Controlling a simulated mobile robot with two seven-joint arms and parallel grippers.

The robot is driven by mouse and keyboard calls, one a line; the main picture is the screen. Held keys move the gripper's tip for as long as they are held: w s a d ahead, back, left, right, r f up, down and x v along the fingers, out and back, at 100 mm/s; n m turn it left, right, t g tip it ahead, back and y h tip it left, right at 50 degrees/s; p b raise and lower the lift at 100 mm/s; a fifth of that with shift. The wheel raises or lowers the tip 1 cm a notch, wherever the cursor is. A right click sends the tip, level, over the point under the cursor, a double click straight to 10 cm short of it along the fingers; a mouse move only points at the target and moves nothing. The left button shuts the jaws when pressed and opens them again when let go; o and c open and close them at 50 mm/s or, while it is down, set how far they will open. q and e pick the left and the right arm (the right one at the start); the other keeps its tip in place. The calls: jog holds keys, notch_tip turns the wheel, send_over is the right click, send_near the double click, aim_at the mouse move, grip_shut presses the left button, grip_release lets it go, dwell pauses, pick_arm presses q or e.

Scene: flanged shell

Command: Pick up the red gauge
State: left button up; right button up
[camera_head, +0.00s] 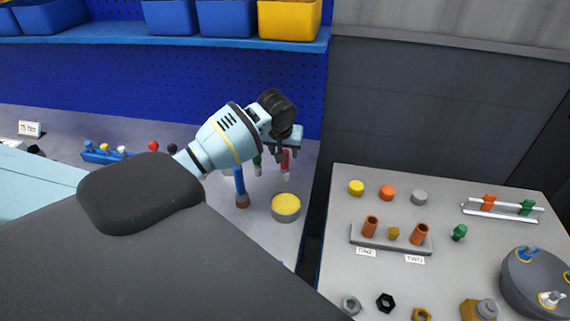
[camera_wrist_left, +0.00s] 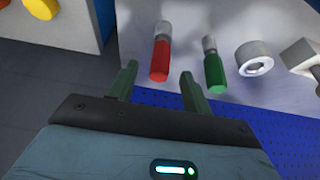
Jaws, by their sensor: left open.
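The red gauge (camera_wrist_left: 160,58) has a red body and a pale metal end. In the left wrist view it appears between my left gripper's two fingertips (camera_wrist_left: 159,74), with bare gaps on both sides. In the head view the red gauge (camera_head: 287,160) shows just below my left gripper (camera_head: 280,150), partly covered by it. The gripper is open and empty. I cannot tell how far the fingertips are from the gauge in depth. My right gripper is in neither view.
A green gauge (camera_wrist_left: 214,70) stands close to the right finger in the wrist view, beside a white ring (camera_wrist_left: 254,60). A blue-handled tool (camera_head: 240,185) and a yellow-topped disc (camera_head: 286,205) are nearby. A blue pegboard (camera_head: 200,75) rises behind; a second table (camera_head: 340,200) stands right.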

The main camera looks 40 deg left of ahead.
aim_at(285, 166)
pick_arm(q)
jog(key=x, duration=0.2)
jog(key=shift+w+f, duration=0.15)
jog(key=shift+f, duration=0.2)
jog(key=b+x, duration=0.1)
jog(key=x, duration=0.4)
jog(key=shift+w+a, duration=0.1)
jog(key=shift+a, duration=0.05)
pick_arm(e)
jog(key=shift+s+a+f, duration=0.1)
jog(key=shift+s+f, duration=0.65)
pick_arm(q)
jog(key=shift+c, duration=0.4)
jog(key=shift+r, duration=0.1)
grip_shut()
